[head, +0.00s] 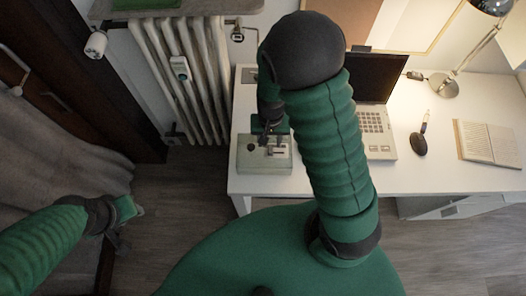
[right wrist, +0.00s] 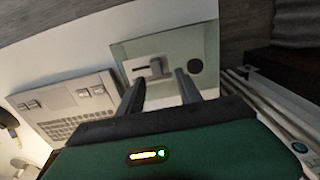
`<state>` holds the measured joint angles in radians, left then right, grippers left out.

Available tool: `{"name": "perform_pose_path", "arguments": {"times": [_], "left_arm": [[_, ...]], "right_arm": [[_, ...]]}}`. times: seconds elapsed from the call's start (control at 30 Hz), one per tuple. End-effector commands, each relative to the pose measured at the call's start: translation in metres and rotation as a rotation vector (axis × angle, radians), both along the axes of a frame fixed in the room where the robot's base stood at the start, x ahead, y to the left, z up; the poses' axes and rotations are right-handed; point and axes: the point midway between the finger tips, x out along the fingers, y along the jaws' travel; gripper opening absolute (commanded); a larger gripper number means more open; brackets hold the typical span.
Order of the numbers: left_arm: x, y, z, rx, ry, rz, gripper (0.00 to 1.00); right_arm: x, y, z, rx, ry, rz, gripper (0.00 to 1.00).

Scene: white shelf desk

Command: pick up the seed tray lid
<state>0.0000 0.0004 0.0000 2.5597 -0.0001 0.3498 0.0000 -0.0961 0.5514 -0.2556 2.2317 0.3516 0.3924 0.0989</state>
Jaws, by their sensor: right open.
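A pale green, square piece that looks like the seed tray lid (head: 250,160) lies at the left end of the white desk. In the right wrist view the lid (right wrist: 182,45) shows a small grey raised grip (right wrist: 155,68) and a dark round spot. My right gripper (head: 269,128) is above the lid in the head view, pointing down. In the right wrist view its two fingers (right wrist: 159,82) are apart, with nothing held, near the grip. Whether they touch the lid is unclear. My left gripper (head: 122,240) hangs low at the left, away from the desk; its jaws are too small to read.
A white radiator (head: 180,75) stands left of the desk. My right arm hides part of the desk and laptop.

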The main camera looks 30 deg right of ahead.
Motion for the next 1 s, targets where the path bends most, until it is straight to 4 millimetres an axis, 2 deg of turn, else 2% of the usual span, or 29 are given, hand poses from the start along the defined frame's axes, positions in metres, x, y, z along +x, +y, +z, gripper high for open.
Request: {"name": "perform_pose_path", "arguments": {"times": [0.1,0.2,0.43,0.77,1.0], "left_arm": [[0.000,0.000,-0.003,0.000,0.000,0.000,0.36],[0.000,0.000,-0.004,0.000,0.000,0.000,0.36],[0.000,0.000,-0.003,0.000,0.000,0.000,0.36],[0.000,0.000,-0.003,0.000,0.000,0.000,0.36],[0.000,0.000,-0.003,0.000,0.000,0.000,0.36]], "right_arm": [[0.002,-0.002,-0.025,0.001,0.006,-0.004,0.42],[0.003,-0.003,-0.037,0.002,0.005,-0.003,0.42],[0.004,-0.002,-0.038,0.001,0.001,-0.001,0.42],[0.004,-0.001,-0.038,0.000,0.002,-0.001,0.00],[0.004,-0.002,-0.038,0.001,0.002,-0.002,0.00]]}}
